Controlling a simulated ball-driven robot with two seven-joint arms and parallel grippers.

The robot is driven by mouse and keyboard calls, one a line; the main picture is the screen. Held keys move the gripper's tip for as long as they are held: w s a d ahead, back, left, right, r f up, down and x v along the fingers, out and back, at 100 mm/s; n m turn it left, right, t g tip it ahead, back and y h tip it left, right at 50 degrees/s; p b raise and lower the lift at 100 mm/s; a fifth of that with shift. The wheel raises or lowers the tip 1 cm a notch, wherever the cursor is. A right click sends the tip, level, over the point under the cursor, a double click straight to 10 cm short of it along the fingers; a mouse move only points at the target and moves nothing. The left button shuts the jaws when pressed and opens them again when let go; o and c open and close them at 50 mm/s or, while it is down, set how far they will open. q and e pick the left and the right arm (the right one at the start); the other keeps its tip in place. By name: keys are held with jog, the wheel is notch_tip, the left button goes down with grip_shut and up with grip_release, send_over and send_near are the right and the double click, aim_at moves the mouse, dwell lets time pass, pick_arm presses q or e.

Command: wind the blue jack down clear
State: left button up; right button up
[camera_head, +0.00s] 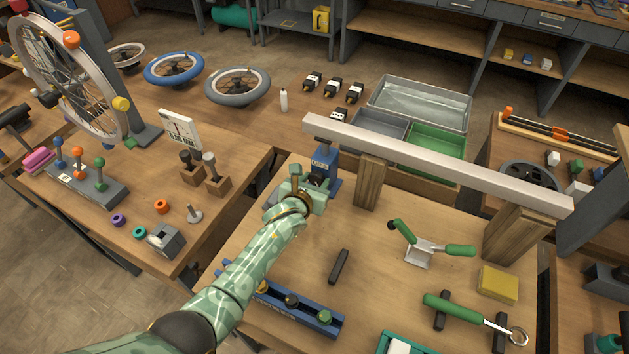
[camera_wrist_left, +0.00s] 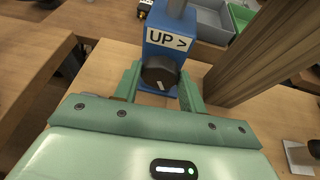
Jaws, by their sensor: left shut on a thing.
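The blue jack (camera_head: 325,163) stands upright on the bench under the left part of a long grey beam (camera_head: 430,162). In the left wrist view the blue jack (camera_wrist_left: 172,37) carries an "UP >" label above a dark round knob (camera_wrist_left: 160,73) with a white mark. My left gripper (camera_head: 314,186) is at the jack's front, and in the left wrist view its fingers (camera_wrist_left: 160,88) stand on both sides of the knob, shut on it. Whether the jack's top touches the beam cannot be told. My right gripper is not in view.
Wooden blocks (camera_head: 369,183) and (camera_head: 512,235) stand under the beam, the first close right of the jack. A green-handled tool (camera_head: 420,252), a yellow block (camera_head: 497,284) and a dark bar (camera_head: 339,266) lie on the bench. Trays (camera_head: 437,147) stand behind the beam.

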pick_arm(q)
jog(key=shift+a+r+n+h+p, duration=0.15)
jog(key=shift+n+h+p, duration=0.3)
jog(key=shift+p, duration=0.25)
jog(key=shift+n+g+h+p, duration=0.25)
jog(key=shift+n+g+p, duration=0.1)
jog(key=shift+n, duration=0.2)
jog(key=shift+n+h, duration=0.3)
jog(key=shift+n, duration=0.1)
jog(key=shift+n+h, duration=0.4)
jog(key=shift+n, duration=0.2)
jog(key=shift+g, duration=0.25)
jog(key=o, duration=1)
jog(key=shift+w, duration=0.1)
